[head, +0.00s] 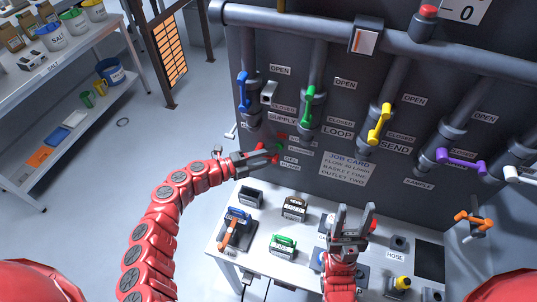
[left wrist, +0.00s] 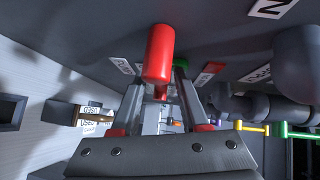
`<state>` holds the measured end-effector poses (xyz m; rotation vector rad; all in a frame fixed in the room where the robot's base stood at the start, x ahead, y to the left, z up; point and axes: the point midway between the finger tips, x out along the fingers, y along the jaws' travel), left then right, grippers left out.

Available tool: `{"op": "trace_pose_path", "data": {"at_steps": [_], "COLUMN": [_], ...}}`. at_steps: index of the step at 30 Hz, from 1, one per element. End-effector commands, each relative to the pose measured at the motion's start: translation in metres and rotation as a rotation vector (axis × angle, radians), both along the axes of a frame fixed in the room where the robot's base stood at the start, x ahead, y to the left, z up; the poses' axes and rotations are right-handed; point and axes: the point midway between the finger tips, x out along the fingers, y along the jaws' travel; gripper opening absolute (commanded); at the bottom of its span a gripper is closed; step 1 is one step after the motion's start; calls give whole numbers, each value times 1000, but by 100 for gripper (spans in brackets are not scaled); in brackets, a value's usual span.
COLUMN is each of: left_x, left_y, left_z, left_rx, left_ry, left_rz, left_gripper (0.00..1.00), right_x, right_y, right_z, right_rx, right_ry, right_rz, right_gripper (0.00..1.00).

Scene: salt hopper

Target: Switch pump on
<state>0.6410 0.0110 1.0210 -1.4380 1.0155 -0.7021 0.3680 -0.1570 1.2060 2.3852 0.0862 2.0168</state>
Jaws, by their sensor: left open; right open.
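My left gripper (head: 270,153) is at the dark panel, beside the small pump labels (head: 289,160) below the SUPPLY plate. In the left wrist view, a red cylindrical handle (left wrist: 159,52) stands at the open fingertips of this gripper (left wrist: 160,75), in line with the gap between them. I cannot tell whether the fingers touch it. In the head view the gripper largely hides the pump switch, and its position cannot be read. My right gripper (head: 355,212) is open and empty above the white bench, pointing toward the panel.
Blue (head: 243,91), green (head: 308,106), yellow (head: 379,123) and purple (head: 461,161) valve handles line the panel near my left gripper. A job card (head: 346,170) hangs below them. The white bench (head: 262,262) holds several small items. Shelves (head: 92,116) stand at the left.

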Motion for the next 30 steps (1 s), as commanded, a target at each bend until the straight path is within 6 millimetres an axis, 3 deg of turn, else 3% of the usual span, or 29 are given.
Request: {"op": "trace_pose_path", "data": {"at_steps": [7, 15, 30], "left_x": [0, 0, -1], "left_y": [0, 0, 0], "left_z": [-1, -1, -3], "left_rx": [1, 2, -25], "left_ry": [0, 1, 13], "left_rz": [1, 1, -1], "left_gripper": [44, 0, 0], "right_x": [0, 0, 0], "right_y": [0, 0, 0], "right_z": [0, 0, -5], "right_rx": [0, 0, 0], "right_ry": [0, 0, 0], "right_rz": [0, 0, 0], "right_gripper": [50, 50, 50]}}
